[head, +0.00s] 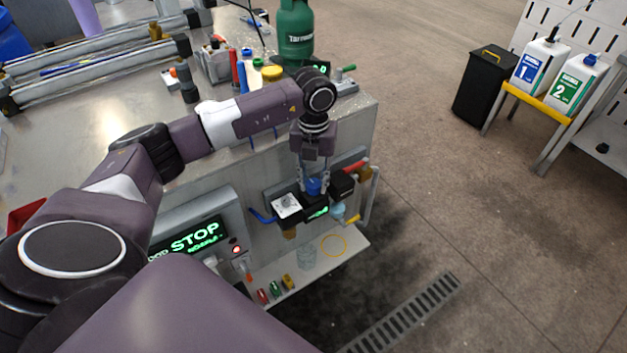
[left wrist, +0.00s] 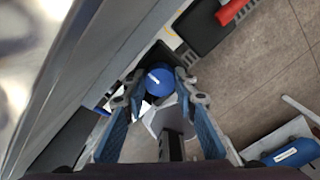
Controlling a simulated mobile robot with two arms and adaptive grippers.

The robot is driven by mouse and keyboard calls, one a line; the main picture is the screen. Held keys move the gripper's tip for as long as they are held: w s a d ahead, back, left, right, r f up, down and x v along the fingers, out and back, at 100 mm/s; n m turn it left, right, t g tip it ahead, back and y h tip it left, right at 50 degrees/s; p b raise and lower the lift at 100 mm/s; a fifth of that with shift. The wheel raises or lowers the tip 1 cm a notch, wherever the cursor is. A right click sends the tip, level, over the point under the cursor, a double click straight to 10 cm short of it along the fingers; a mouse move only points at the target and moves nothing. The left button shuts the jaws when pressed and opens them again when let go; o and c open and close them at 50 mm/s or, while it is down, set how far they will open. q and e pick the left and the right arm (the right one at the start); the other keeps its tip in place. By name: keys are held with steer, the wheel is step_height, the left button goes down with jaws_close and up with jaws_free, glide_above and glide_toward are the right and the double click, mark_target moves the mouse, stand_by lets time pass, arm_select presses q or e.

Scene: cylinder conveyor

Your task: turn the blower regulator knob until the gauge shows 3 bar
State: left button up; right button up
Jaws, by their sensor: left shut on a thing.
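The blower regulator knob (head: 313,187) is a blue cap on the dark unit fixed to the side of the bench. In the left wrist view the round blue knob (left wrist: 159,82) has a white mark on its top. My left gripper (head: 312,184) points down from above, with its fingers shut on the knob; in the left wrist view the fingertips (left wrist: 159,78) are at its two sides. A white square face (head: 286,205), likely the gauge, is left of the knob; its reading is too small to tell. A small green display (head: 318,212) shows below the knob. My right gripper is not in view.
A red handle (head: 356,164) and a black block (head: 341,184) are close to the right of the knob. A blue lever (head: 262,216) is to its left. A STOP panel (head: 195,236) is further left. A low shelf (head: 330,262) holds small items.

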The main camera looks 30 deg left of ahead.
mark_target(314, 183)
arm_select(q)
steer(key=shift+r+n, duration=0.1)
steer(key=shift+n, duration=0.8)
steer(key=shift+w, duration=0.1)
steer(key=o, duration=0.9)
step_height(314, 183, up, 12)
